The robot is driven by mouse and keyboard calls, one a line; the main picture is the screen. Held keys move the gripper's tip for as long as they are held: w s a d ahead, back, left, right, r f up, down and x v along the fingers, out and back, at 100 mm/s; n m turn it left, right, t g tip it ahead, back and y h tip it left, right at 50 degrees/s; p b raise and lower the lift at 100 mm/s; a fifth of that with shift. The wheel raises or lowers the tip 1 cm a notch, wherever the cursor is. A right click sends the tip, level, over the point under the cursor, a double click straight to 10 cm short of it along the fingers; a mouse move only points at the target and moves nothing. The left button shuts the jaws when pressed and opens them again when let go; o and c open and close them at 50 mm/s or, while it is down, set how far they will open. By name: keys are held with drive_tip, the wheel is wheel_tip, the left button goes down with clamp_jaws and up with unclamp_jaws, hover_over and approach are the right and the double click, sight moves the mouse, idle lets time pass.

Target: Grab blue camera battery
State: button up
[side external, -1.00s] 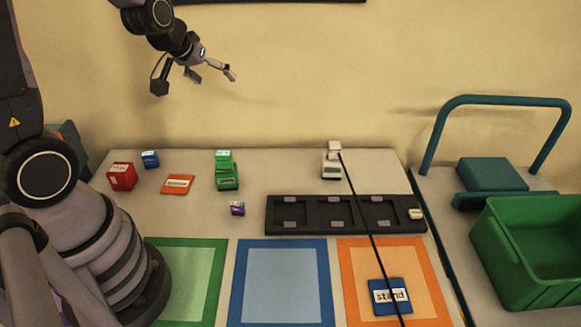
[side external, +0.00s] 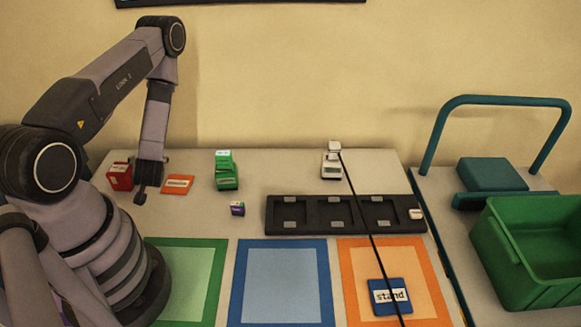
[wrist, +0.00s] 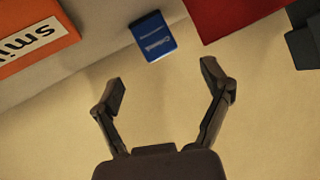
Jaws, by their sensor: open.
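The blue camera battery (wrist: 153,37) shows in the wrist view as a small blue block with pale lettering, near the top middle. My gripper (wrist: 164,79) is open and empty, its two fingers spread apart. The battery lies beyond the fingertips, in line with the gap between them, and is not between the fingers. In the side external view my arm comes down at the back left of the table, and its lower links hide the battery.
A red block (side external: 119,177) and an orange labelled box (side external: 178,184) flank my lowered arm closely. A green stacked item (side external: 226,171) and a small purple box (side external: 237,209) stand further right. A black tray (side external: 345,227) lies across the table's middle right.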

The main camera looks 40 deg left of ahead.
drive_tip(key=x, duration=0.6)
drive_tip(key=shift+w+a, duration=0.1)
drive_tip(key=shift+a, duration=0.1)
drive_tip(key=c, duration=1.3)
